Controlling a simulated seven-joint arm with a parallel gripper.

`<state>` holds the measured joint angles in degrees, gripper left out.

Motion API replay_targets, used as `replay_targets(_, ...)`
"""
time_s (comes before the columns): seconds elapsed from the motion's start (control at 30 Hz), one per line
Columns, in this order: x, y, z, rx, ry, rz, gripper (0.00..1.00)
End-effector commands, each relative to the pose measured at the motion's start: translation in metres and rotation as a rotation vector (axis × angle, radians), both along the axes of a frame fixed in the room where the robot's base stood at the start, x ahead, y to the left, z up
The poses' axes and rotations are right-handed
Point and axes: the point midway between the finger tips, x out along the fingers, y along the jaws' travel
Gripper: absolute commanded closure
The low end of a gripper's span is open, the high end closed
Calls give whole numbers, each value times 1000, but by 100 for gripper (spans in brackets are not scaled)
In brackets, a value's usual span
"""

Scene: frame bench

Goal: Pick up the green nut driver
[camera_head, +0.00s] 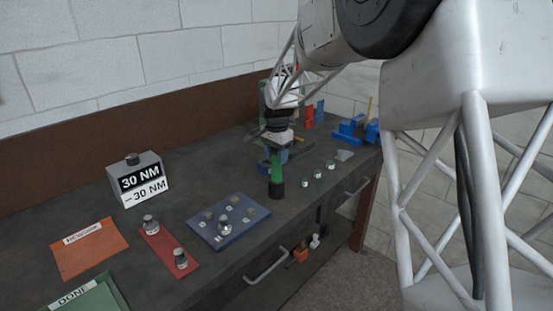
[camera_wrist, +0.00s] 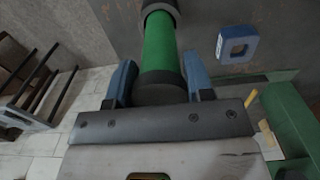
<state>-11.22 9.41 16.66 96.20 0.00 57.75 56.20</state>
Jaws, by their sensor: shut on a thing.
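The green nut driver (camera_head: 277,168), a green cylinder with black ends, stands upright below my gripper (camera_head: 278,144) near the middle of the bench. My gripper is shut on its upper end. In the wrist view, the driver (camera_wrist: 163,45) runs away from the camera between the two blue fingers of my gripper (camera_wrist: 160,72). Its black near end sits between the fingers. I cannot tell whether its lower end touches the bench.
A blue tray (camera_head: 211,236) with small parts lies left of the driver, then a red mat (camera_head: 163,243), an orange mat (camera_head: 88,258) and a "30 NM" box (camera_head: 135,168). Several blue holders (camera_head: 349,130) stand at the right.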

Motion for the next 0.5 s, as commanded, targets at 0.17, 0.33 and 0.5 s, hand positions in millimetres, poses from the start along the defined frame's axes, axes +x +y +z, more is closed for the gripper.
replay_targets(0.17, 1, 0, 20, 1, -4, 0, 90)
replay_targets(0.33, 0, 0, 44, 1, -4, 0, 90)
replay_targets(0.5, 0, 0, 69, 1, -4, 0, 90)
